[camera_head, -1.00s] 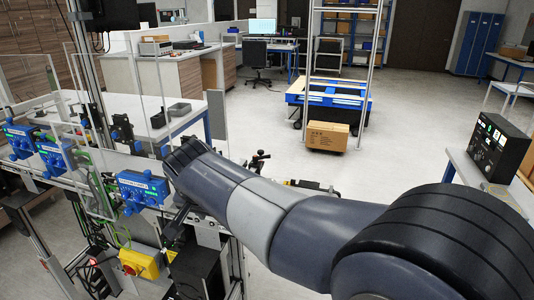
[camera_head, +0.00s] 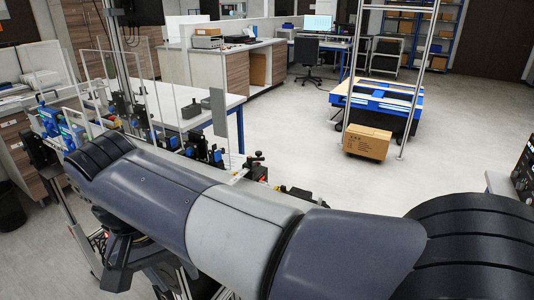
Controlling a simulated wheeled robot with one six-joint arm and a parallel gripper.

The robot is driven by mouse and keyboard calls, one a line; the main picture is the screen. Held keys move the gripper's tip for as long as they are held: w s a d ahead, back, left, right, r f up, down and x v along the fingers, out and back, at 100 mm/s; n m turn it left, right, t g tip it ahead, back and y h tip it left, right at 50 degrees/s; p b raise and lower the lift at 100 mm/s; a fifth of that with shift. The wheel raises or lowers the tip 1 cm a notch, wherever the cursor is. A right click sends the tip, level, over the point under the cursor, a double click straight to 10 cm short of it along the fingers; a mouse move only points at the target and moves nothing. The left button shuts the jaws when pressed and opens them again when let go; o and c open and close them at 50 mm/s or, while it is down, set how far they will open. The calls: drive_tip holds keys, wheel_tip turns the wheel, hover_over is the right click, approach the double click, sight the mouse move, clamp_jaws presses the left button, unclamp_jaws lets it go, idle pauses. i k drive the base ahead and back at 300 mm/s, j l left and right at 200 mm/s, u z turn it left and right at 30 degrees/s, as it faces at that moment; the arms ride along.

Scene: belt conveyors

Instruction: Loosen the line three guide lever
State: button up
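I cannot pick out the line three guide lever for certain. Two blue units (camera_head: 49,121) stand at the far left on the conveyor frame, partly behind clear panels and my arm. Small black and blue fittings (camera_head: 203,150) sit along the line behind my arm. A small black fitting with a red part (camera_head: 256,167) stands further right. My arm crosses the whole lower picture and covers much of the conveyors. My gripper and its fingertips cannot be made out; dark parts show under my arm at the lower left.
Clear upright panels (camera_head: 150,95) rise from the line. A cardboard box (camera_head: 367,142) lies on the floor by a blue-topped cart (camera_head: 380,102). The floor between is free.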

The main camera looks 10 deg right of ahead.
sight(249, 159)
drive_tip(key=i+l+u, duration=0.35)
drive_tip(key=l, duration=0.2)
drive_tip(key=i+l+u, duration=0.2)
drive_tip(key=l, duration=0.15)
drive_tip(key=i+l+u, duration=0.2)
drive_tip(key=l, duration=0.15)
drive_tip(key=l+u, duration=0.2)
drive_tip(key=i+l+u, duration=0.15)
drive_tip(key=l, duration=0.35)
drive_tip(key=i+l+u, duration=0.1)
drive_tip(key=l, duration=0.2)
drive_tip(key=i+l+u, duration=0.25)
drive_tip(key=l, duration=0.4)
drive_tip(key=i+l+u, duration=0.25)
drive_tip(key=l, duration=0.45)
drive_tip(key=i, duration=0.1)
